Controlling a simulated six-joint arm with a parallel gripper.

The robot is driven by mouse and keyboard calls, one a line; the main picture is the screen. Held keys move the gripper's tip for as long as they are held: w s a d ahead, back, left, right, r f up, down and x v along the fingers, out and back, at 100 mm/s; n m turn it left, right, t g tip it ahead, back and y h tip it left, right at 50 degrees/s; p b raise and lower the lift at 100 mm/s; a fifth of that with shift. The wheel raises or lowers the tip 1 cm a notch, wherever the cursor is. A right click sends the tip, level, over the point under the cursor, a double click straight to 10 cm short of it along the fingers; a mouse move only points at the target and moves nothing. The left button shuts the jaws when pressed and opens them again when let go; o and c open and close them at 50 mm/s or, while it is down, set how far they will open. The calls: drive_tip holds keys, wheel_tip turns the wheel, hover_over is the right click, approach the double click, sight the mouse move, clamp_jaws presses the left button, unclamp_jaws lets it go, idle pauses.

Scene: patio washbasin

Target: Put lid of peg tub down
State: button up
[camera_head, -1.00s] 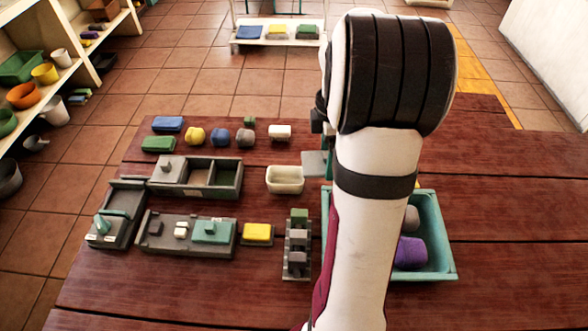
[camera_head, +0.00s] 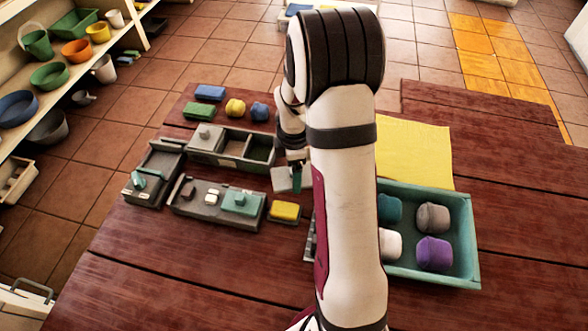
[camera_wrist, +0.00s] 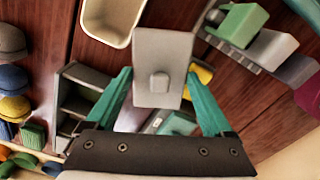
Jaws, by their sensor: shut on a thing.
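My gripper (camera_wrist: 159,74) is shut on a light grey rectangular lid (camera_wrist: 162,48) with a small knob, its teal fingers at the lid's two sides. In the head view the lid (camera_head: 282,180) shows just left of my arm, beside a teal fingertip of my gripper (camera_head: 296,178). It appears to be held above the table. An open, empty cream tub (camera_wrist: 111,20), probably the peg tub, stands beyond the lid to the upper left in the wrist view. My arm hides this tub in the head view.
A grey compartment box (camera_head: 262,150) and a grey tray with small blocks (camera_head: 190,208) lie left of my arm. A yellow block (camera_head: 285,211) sits near the lid. A teal crate (camera_head: 466,240) with rounded pieces and a yellow cloth (camera_head: 415,150) are on the right. The front-left table is clear.

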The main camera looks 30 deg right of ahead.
drive_tip(key=shift+f, duration=0.2)
drive_tip(key=o, duration=1.1)
wheel_tip(320, 180, up, 12)
drive_tip(key=s+a+r+m, duration=0.1)
drive_tip(key=s+a+m, duration=0.5)
drive_tip(key=s, duration=0.1)
drive_tip(key=s+a+r+m+y, duration=0.1)
drive_tip(key=s+a+m, duration=0.5)
drive_tip(key=s, duration=0.1)
drive_tip(key=s+a+r+m, duration=0.2)
drive_tip(key=s+a+m, duration=0.4)
drive_tip(key=s+m, duration=0.1)
drive_tip(key=shift+s+y, duration=0.4)
